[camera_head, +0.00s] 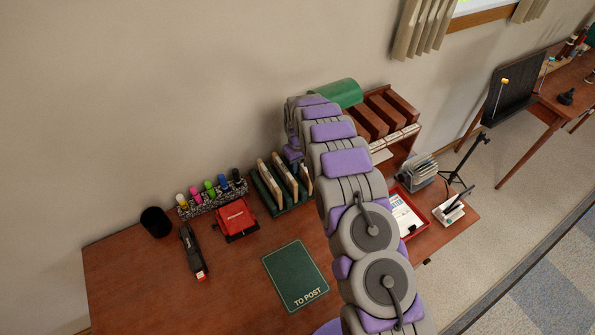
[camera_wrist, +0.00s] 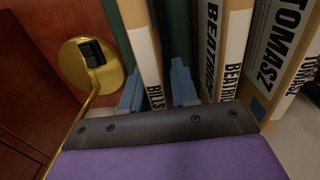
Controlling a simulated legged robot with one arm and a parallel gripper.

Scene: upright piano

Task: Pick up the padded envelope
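Brown-and-white envelopes stand upright in a dark green rack (camera_head: 268,201) on the desk; I cannot tell which is the padded one. In the wrist view, my gripper (camera_wrist: 158,92) has its two pale blue fingers on either side of an envelope marked "BILLS" (camera_wrist: 145,50). The left finger is close against it, and a small gap shows before the right finger. Envelopes marked "BEATRI…" (camera_wrist: 233,50) and "TOMASZ" (camera_wrist: 285,50) stand to the right.
A brass lamp base (camera_wrist: 95,65) stands close left of my gripper. A green "TO POST" mat (camera_head: 296,276) lies clear on the desk. A red hole punch (camera_head: 236,218), a stapler (camera_head: 193,253), a pen holder (camera_head: 212,199) and wooden shelves (camera_head: 380,118) surround the rack.

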